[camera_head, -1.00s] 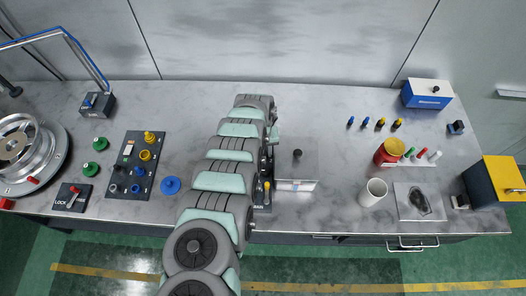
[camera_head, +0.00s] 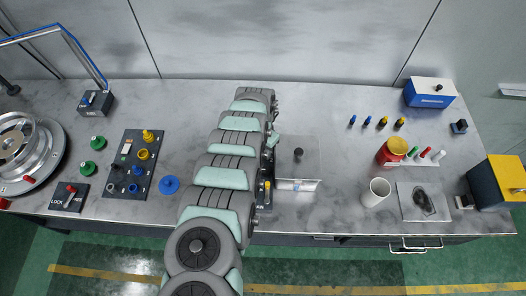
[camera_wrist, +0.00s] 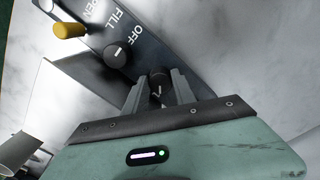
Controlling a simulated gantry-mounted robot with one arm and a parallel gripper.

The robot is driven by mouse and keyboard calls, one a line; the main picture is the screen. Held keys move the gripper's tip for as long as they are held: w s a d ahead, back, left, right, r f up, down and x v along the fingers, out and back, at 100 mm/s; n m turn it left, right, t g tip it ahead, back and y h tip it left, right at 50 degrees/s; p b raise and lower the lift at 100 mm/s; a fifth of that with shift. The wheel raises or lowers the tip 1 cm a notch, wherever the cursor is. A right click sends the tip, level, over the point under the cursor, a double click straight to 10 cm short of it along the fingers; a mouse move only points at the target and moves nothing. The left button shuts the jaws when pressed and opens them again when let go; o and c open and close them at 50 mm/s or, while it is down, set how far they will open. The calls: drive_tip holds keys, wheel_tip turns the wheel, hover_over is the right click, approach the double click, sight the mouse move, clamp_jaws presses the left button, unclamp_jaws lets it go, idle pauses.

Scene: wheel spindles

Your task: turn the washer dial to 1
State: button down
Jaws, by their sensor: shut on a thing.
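A black dial (camera_wrist: 157,76) stands on a dark panel (camera_wrist: 84,36) in the wrist view. My gripper (camera_wrist: 158,84) is shut on this dial, one finger on each side. Its markings and pointer are mostly hidden by the fingers, so I cannot read its setting. In the head view my arm covers the gripper, the dial and most of the panel (camera_head: 264,207).
A second black knob (camera_wrist: 118,53) beside the held dial has FILL and OFF labels. A yellow-tipped lever (camera_wrist: 70,31) is further left on the panel. A clear-topped box (camera_head: 297,168) stands just right of my arm, with a white cup (camera_head: 376,193) beyond.

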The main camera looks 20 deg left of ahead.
drive_tip(key=shift+m+b, duration=0.3)
drive_tip(key=shift+m, duration=0.9)
drive_tip(key=c, duration=1.3)
unclamp_jaws()
wheel_tip(320, 180, up, 11)
drive_tip(key=shift+a+b, duration=0.2)
drive_tip(key=shift+b, duration=0.15)
drive_tip(key=shift+w, duration=0.15)
